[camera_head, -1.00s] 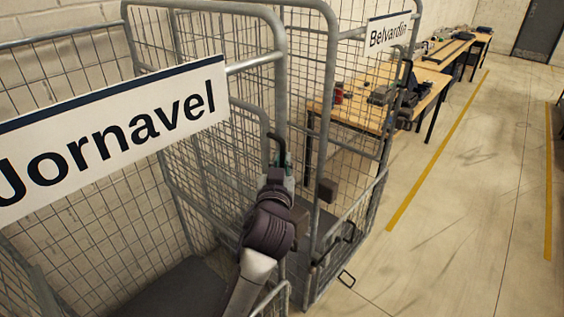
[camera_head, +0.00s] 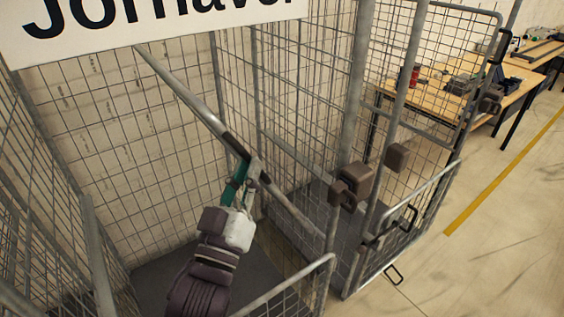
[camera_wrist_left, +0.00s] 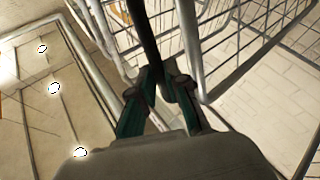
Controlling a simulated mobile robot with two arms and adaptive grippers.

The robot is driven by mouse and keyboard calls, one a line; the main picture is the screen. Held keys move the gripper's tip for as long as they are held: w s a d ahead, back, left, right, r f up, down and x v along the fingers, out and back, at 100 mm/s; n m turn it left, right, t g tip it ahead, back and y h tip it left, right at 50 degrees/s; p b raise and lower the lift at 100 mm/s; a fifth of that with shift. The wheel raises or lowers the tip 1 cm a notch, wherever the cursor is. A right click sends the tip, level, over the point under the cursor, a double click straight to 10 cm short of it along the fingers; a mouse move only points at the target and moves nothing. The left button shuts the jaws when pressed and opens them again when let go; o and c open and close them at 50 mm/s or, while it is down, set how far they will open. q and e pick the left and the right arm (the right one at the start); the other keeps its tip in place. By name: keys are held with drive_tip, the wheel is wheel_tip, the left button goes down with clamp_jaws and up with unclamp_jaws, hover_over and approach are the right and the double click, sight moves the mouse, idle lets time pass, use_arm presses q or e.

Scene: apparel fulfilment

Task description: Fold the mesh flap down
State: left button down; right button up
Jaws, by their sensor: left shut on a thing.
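The mesh flap (camera_head: 185,92) shows as a grey tube edge that slants from upper left to lower right across the cart's front opening. A dark grip section lies partway along this tube. My left gripper (camera_head: 240,180), with green fingers, is shut on the dark grip. In the left wrist view my left gripper (camera_wrist_left: 160,88) has its fingers closed around the dark bar (camera_wrist_left: 143,30). The flap's mesh is hard to tell from the cart's wire walls behind it. My right gripper is not in view.
A white sign (camera_head: 130,28), cut off at the top, hangs over the cart. The cart's grey floor (camera_head: 255,262) is bare where visible. A second wire cart (camera_head: 440,75) stands close on the right, with workbenches (camera_head: 500,95) beyond. Open floor lies at far right.

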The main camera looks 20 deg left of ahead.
use_arm(q)
drive_tip(key=shift+n+t+y, duration=0.4)
drive_tip(key=shift+n+t, duration=0.1)
drive_tip(key=shift+n, duration=0.2)
drive_tip(key=s+a+f, duration=0.1)
drive_tip(key=s, duration=0.1)
drive_tip(key=s+a+f, duration=0.1)
drive_tip(key=s+f, duration=0.1)
drive_tip(key=shift+a+b, duration=0.35)
drive_tip(key=shift+a, duration=0.05)
drive_tip(key=shift+w, duration=0.1)
drive_tip(key=c, duration=1.2)
unclamp_jaws()
drive_tip(key=shift+f, duration=0.15)
